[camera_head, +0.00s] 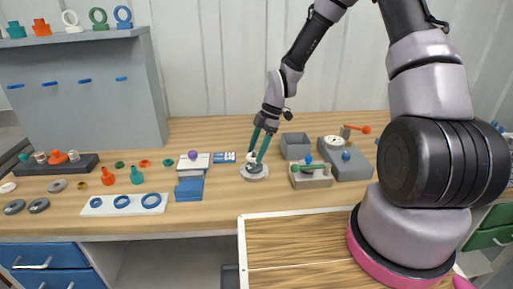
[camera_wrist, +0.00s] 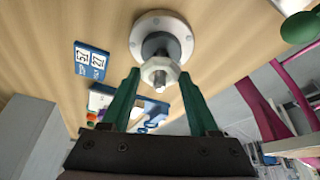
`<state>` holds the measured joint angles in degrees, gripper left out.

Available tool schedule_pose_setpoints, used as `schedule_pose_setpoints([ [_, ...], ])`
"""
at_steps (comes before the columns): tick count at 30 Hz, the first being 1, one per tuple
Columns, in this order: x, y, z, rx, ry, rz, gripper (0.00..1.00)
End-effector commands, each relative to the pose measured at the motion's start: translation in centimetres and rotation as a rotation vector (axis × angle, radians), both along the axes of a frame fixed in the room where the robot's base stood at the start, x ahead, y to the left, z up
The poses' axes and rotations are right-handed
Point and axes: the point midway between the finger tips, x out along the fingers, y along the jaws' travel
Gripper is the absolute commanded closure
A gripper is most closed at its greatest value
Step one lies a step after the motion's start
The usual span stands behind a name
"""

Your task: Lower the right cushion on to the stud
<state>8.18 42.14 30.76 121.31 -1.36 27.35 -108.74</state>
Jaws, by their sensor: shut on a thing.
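My gripper (camera_head: 262,152) points down over the bench, and its green fingers also show in the wrist view (camera_wrist: 160,74). It is shut on a small white faceted piece, seemingly the cushion (camera_wrist: 159,70). The piece is also between the fingertips in the head view (camera_head: 252,157). A pale round flanged base (camera_wrist: 162,22) lies beyond it, with a dark grey collar in the middle; the base stands on the bench in the head view (camera_head: 254,173). The piece lines up over the collar. A stud is not clearly seen, and I cannot tell whether piece and collar touch.
A blue and white card (camera_head: 224,157) lies just left of the base. The bench in front of the base is clear.

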Motion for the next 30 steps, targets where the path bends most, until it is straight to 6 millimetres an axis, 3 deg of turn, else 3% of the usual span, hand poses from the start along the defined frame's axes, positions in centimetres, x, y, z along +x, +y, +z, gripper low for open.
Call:
schedule_pose_setpoints([
  [9, 0.0, 0.0, -0.1, 0.000, 0.000, 0.000, 0.91],
  [10, 0.0, 0.0, -0.1, 0.000, 0.000, 0.000, 0.28],
  [12, 0.0, 0.0, -0.1, 0.000, 0.000, 0.000, 0.04],
  [23, 0.1, -0.1, 0.2, 0.000, 0.000, -0.001, 0.04],
  [30, 0.8, -1.5, 3.7, 0.000, -0.005, -0.004, 0.04],
])
